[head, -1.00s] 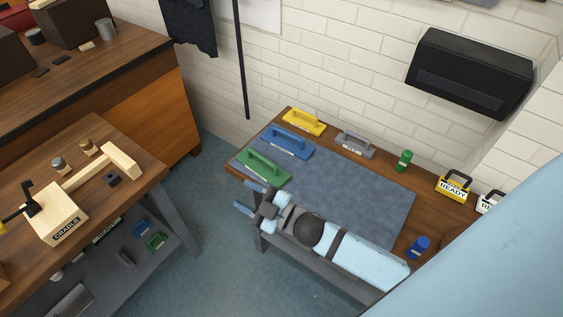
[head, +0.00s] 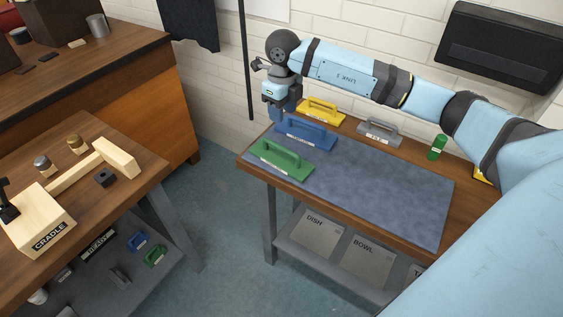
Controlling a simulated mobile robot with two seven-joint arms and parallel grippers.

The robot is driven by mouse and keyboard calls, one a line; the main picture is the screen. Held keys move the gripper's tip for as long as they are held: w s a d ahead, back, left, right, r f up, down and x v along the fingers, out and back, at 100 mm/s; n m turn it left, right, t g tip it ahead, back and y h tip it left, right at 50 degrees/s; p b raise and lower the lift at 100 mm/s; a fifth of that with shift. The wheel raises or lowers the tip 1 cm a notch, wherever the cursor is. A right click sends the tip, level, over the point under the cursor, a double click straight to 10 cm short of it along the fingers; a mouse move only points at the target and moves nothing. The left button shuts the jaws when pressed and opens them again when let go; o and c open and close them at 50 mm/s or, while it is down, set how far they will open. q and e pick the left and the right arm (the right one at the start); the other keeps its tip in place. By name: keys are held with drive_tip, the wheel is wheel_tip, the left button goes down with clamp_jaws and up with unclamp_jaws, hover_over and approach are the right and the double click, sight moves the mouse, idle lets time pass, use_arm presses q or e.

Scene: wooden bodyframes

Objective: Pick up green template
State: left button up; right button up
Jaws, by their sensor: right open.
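The green template (head: 282,163) is a flat green plate with an arched handle. It lies on the left end of the grey-blue mat (head: 385,190) on the right-hand table. A blue template (head: 318,141) lies just behind it, and a yellow one (head: 320,112) lies farther back. My right gripper (head: 277,112) is open and points down, above and behind the green template, in the picture just left of the yellow and blue ones. Nothing shows between its fingers, and it is apart from the green template. My left gripper is not in view.
A grey template (head: 380,132) and a green bottle (head: 437,148) stand along the table's back edge. The left table holds a wooden cradle (head: 38,218). Most of the mat is clear.

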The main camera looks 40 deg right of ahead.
sight(281, 146)
drive_tip(key=f, duration=1.3)
drive_tip(key=shift+a+f, duration=0.15)
drive_tip(key=shift+a, duration=0.1)
clamp_jaws()
